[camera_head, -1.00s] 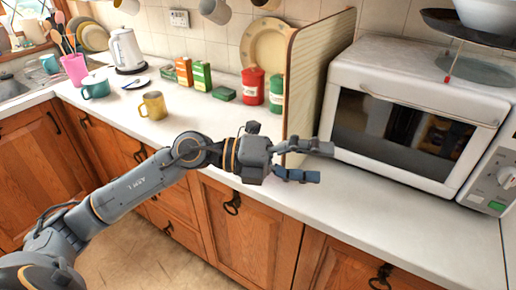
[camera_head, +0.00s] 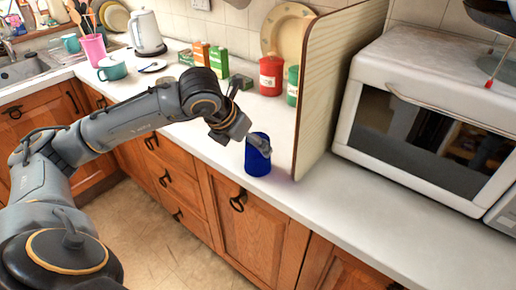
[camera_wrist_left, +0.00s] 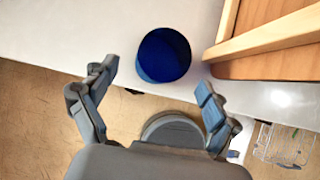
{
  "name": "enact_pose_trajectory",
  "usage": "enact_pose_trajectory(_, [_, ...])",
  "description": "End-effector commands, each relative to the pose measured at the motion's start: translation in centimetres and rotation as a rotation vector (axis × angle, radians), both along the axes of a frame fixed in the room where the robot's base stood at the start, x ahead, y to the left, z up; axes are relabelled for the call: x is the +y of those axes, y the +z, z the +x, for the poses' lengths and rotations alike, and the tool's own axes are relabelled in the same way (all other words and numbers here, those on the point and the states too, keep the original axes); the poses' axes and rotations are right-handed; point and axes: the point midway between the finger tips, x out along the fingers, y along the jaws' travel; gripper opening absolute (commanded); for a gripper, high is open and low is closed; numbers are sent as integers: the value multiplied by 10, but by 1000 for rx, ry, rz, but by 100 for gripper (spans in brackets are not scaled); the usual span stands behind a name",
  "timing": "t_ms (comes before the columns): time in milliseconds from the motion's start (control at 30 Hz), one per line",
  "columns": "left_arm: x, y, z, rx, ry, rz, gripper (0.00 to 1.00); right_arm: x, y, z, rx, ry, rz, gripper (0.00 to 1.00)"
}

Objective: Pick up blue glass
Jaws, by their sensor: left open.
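A dark blue glass (camera_head: 256,164) stands upright on the white counter near its front edge, left of the wooden partition. In the left wrist view the round blue glass (camera_wrist_left: 163,55) is seen from above, between and just beyond the spread fingers. My left gripper (camera_head: 250,114) is open at the glass, with one finger crossing in front of its upper part. In the wrist view the open left gripper (camera_wrist_left: 156,77) holds nothing; I cannot tell whether a finger touches the glass. My right gripper is not in view.
The wooden partition (camera_head: 335,85) rises close right of the glass, with a white microwave (camera_head: 430,110) beyond it. Red (camera_head: 271,76) and green (camera_head: 292,86) canisters stand behind. A teal mug (camera_head: 112,69) and pink cup (camera_head: 93,50) stand at left.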

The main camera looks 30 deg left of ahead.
Motion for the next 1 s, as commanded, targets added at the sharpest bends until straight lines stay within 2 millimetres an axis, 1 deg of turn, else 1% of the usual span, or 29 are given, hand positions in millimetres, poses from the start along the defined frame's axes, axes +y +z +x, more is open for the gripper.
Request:
enact_pose_trajectory(133, [-1,-8,5,1,-2,0,88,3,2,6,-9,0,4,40])
enact_pose_trajectory(233, [-1,-15,11,3,-2,-1,88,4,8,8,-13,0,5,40])
enact_pose_trajectory(367, [-2,-31,22,4,-2,-2,88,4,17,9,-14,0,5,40])
enact_pose_trajectory(400, [-2,-37,26,3,-2,-2,88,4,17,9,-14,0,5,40])
enact_pose_trajectory(500, [-3,-46,31,1,-2,-2,88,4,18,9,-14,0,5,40])
enact_pose_trajectory(600, [-2,-50,33,1,-2,-2,88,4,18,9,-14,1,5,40])
enact_pose_trajectory(767, [-2,-51,33,1,-2,-2,88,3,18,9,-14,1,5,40])
enact_pose_trajectory(800, [-2,-50,33,1,-2,-2,84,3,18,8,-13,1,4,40])
enact_pose_trajectory(867, [-2,-50,33,0,-2,-2,71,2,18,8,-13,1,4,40])
enact_pose_trajectory(900, [-2,-50,33,0,-2,-2,63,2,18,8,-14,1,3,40])
enact_pose_trajectory(967, [-2,-50,33,0,-2,-2,51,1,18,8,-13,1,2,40])
enact_pose_trajectory(1000, [-2,-50,33,0,-2,-2,43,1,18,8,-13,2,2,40])
